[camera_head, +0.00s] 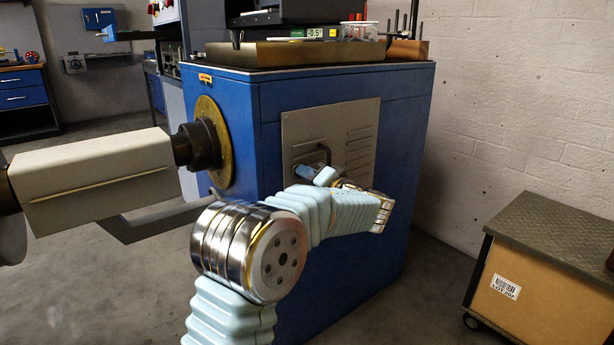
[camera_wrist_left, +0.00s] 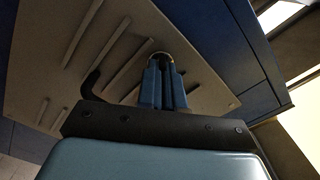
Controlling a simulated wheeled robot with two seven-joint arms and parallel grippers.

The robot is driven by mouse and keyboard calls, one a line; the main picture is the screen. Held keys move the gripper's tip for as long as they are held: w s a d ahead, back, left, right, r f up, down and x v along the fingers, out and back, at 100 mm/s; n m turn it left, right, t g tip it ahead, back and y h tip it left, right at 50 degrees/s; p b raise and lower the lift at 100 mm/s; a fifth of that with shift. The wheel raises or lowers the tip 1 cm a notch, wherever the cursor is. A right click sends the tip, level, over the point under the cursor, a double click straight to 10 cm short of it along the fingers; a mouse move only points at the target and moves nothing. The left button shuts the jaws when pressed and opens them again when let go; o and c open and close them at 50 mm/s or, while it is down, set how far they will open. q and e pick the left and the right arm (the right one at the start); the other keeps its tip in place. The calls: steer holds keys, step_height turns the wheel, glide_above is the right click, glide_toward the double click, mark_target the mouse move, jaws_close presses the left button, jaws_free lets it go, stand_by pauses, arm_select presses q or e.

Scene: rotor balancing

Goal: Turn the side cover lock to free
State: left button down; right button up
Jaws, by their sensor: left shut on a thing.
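The side cover (camera_head: 358,130) is a grey louvred panel on the side of the blue machine cabinet (camera_head: 290,110). My left gripper (camera_head: 308,171) is at the lower left part of this cover. In the left wrist view the two blue fingers of my left gripper (camera_wrist_left: 163,88) are close together on the lock (camera_wrist_left: 160,57), of which only a small rounded rim shows past the fingertips. The fingers hide the rest, so I cannot tell which way the lock is turned. The cover (camera_wrist_left: 70,50) fills much of that view. My right gripper is not in view.
A dark curved handle (camera_head: 325,153) stands out from the cover close to my fingers. A wheeled cart (camera_head: 540,262) with a label stands at the right. A grey beam (camera_head: 95,178) reaches the cabinet's round brass flange (camera_head: 213,140) at the left.

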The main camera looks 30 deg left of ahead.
arm_select(q)
steer(key=shift+m+p, duration=1.1)
steer(key=shift+m, duration=2.2)
steer(key=c, duration=1.3)
jaws_free()
steer(key=shift+f, duration=0.1)
steer(key=v, duration=1.4)
steer(key=shift+a, duration=0.1)
steer(key=shift+f, duration=0.1)
